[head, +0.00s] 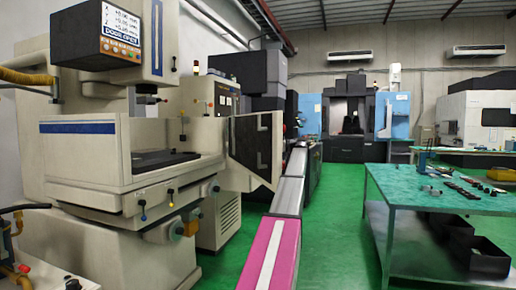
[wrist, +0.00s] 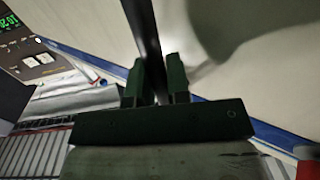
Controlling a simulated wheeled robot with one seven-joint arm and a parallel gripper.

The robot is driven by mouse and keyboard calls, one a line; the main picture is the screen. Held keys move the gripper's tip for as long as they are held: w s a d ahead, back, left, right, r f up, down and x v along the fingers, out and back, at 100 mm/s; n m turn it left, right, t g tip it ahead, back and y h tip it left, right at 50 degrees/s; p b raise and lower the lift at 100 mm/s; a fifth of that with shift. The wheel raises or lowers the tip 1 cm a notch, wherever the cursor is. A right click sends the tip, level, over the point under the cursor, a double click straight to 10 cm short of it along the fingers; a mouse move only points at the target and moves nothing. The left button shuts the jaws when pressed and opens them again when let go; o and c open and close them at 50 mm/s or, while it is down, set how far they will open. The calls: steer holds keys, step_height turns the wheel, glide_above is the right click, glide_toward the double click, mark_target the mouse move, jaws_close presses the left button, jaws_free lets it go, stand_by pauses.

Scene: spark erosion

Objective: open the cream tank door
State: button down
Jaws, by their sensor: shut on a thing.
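I cannot make out my gripper in the head view.
A green-topped table (head: 440,195) with small parts stands at the right, with black bins (head: 475,250) below. A control panel (wrist: 35,45) with green digits shows in the wrist view.

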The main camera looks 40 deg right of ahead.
steer(key=shift+s+d, duration=0.25)
steer(key=shift+d, duration=0.85)
steer(key=c, duration=1.1)
jaws_free()
steer(key=v, duration=1)
steer(key=shift+s+d, duration=0.2)
steer(key=shift+s, duration=0.15)
